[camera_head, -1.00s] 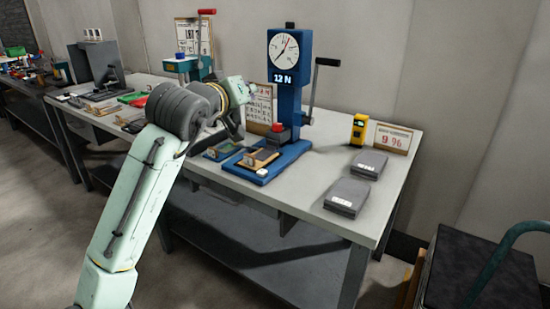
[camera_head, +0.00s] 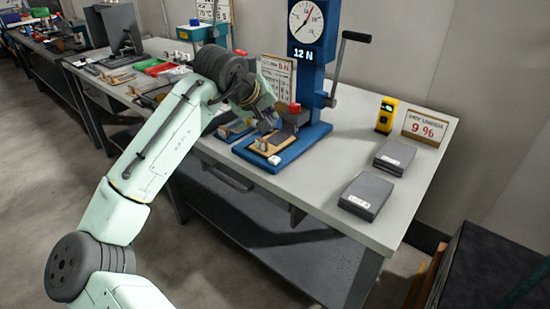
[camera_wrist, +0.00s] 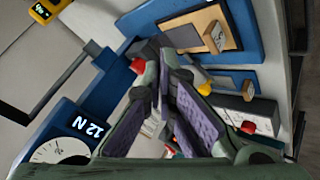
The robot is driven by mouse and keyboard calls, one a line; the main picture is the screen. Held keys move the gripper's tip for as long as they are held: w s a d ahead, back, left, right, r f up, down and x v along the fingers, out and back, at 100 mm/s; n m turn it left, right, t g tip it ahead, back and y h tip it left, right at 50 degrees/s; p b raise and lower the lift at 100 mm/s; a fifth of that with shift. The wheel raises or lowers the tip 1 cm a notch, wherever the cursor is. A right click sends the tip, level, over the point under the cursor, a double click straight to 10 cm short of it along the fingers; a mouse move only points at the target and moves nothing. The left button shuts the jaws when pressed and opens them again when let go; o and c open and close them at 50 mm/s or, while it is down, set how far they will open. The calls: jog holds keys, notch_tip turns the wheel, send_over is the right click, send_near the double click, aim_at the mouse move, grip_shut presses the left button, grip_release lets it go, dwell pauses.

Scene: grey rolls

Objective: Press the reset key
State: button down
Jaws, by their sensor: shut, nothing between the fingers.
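The blue force tester (camera_head: 312,75) stands on the table with a dial (camera_head: 306,21) and a "12 N" display (camera_head: 303,53). A small white key (camera_head: 274,160) is on the front of its blue base (camera_head: 261,162); I cannot read any label on it. My gripper (camera_head: 268,118) is shut and empty, above the left side of the base and apart from the white key. In the wrist view the dark fingers (camera_wrist: 175,75) are together, with the base (camera_wrist: 180,24) beyond them. I cannot make out the white key there.
A wooden block (camera_wrist: 215,37) and dark plate lie on the base. A red piece (camera_head: 295,107) and a crank lever (camera_head: 344,60) belong to the tester. Two grey slabs (camera_head: 365,196) (camera_head: 394,157), a yellow device (camera_head: 385,115) and a "9 %" sign (camera_head: 425,129) are at right.

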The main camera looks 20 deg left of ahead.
jog(key=b, duration=0.6)
send_over(271, 158)
notch_tip(271, 158, down, 7)
jog(key=shift+f+b, duration=0.3)
jog(key=shift+f, duration=0.55)
dwell(0.4)
jog(key=shift+f, duration=0.45)
jog(key=shift+f+b, duration=0.35)
jog(key=shift+f, duration=0.15)
dwell(0.6)
jog(key=shift+r, duration=0.1)
jog(key=shift+r+p, duration=0.8)
jog(key=shift+r+p, duration=2.15)
jog(key=shift+r, duration=0.35)
